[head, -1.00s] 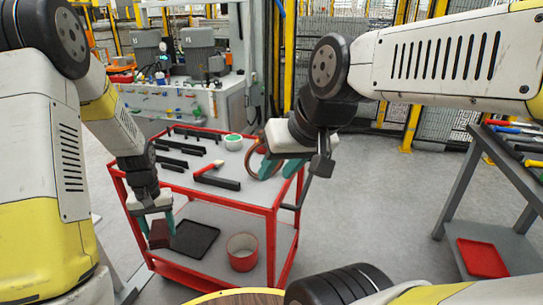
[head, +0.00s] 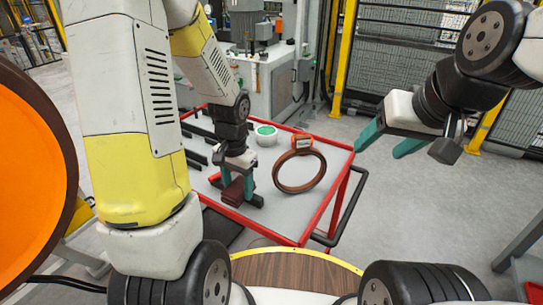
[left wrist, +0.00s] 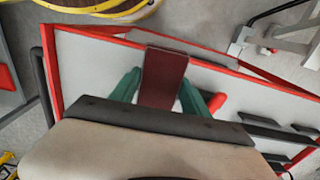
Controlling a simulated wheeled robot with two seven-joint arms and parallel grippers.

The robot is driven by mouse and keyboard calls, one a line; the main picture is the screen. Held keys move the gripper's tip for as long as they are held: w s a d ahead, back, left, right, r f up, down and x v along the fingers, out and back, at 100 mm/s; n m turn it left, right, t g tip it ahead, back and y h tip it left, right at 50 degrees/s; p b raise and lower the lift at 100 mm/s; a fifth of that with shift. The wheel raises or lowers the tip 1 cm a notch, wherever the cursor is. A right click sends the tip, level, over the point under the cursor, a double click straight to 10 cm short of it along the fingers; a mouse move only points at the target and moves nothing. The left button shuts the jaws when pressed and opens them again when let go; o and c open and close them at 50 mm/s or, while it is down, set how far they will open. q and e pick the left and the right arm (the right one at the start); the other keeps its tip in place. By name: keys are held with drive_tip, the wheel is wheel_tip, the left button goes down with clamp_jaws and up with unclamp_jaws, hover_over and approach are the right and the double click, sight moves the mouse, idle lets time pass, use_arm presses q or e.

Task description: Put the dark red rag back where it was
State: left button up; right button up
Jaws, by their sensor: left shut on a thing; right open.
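The dark red rag (head: 233,191) is a folded, flat-sided piece between the fingers of my left gripper (head: 240,188). In the left wrist view the rag (left wrist: 163,78) shows between the two green fingers of the left gripper (left wrist: 160,92), over the top of the red-framed cart (left wrist: 75,65). In the head view the rag is at or just above the grey top of the cart (head: 290,226), near its front edge; I cannot tell if it touches. My right gripper (head: 388,143) is open and empty, to the right of the cart in the air.
A brown ring (head: 299,188) with an orange-and-white part stands on the cart top, right of the rag. A green-and-white round container (head: 266,134) sits behind. Several black bars (head: 196,160) lie at left. A round wooden top (head: 292,274) is in front.

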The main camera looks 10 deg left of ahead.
use_arm(q)
hover_over(263, 178)
drive_tip(key=shift+s+f, duration=0.1)
drive_tip(key=shift+f, duration=0.6)
drive_tip(key=shift+w+d+f, duration=0.1)
drive_tip(key=shift+w+f, duration=0.05)
drive_tip(key=shift+w, duration=0.1)
drive_tip(key=shift+f, duration=1.6)
drive_tip(key=shift+s+f, duration=0.1)
drive_tip(key=shift+f, duration=0.1)
drive_tip(key=o, duration=1.3)
drive_tip(key=shift+r, duration=0.1)
